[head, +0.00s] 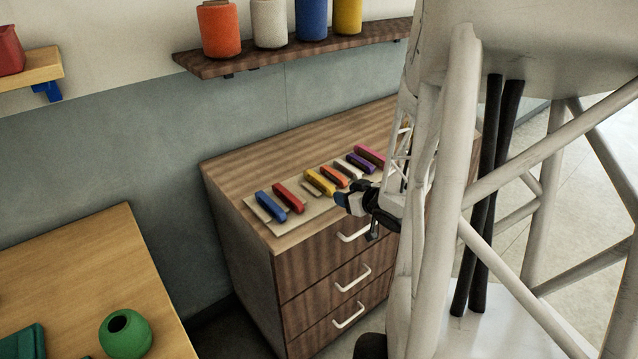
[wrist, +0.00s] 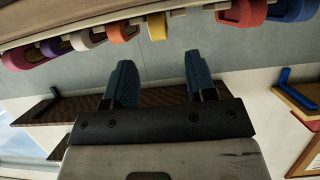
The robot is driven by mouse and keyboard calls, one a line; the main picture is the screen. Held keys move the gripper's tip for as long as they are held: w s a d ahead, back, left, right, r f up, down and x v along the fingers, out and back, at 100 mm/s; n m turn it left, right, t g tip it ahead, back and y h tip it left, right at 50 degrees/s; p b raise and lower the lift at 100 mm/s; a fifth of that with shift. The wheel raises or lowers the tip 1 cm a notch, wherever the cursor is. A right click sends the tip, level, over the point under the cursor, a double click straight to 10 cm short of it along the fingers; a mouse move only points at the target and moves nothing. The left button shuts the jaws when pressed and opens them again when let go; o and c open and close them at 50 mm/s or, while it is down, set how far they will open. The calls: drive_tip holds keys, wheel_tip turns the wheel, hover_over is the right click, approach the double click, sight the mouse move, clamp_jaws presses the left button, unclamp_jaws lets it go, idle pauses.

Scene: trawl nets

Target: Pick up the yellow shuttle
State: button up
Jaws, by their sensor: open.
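The yellow shuttle (head: 320,182) lies on a pale mat (head: 302,221) on the wooden drawer cabinet, between the red shuttle (head: 288,197) and the orange shuttle (head: 334,176). My gripper (head: 342,201) is at the cabinet's front edge, just right of and nearer than the yellow shuttle in the head view. In the wrist view my gripper (wrist: 160,80) shows two blue fingers spread apart with nothing between them. There the picture is upside down, and the yellow shuttle (wrist: 157,26) shows near the top, beyond the fingertips.
A blue shuttle (head: 271,206) lies at the mat's left end; white, purple and pink shuttles (head: 370,155) lie to the right. The drawer cabinet (head: 240,163) has bare top behind the mat. A wall shelf (head: 260,55) with yarn cones hangs above. A table (head: 75,265) stands left.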

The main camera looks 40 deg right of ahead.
sight(333, 189)
drive_tip(key=shift+w+f, duration=0.25)
drive_tip(key=shift+w, duration=0.3)
drive_tip(key=shift+x, duration=2.65)
drive_tip(key=shift+d, duration=0.15)
clamp_jaws()
drive_tip(key=shift+r, duration=0.1)
wheel_tip(333, 189, up, 10)
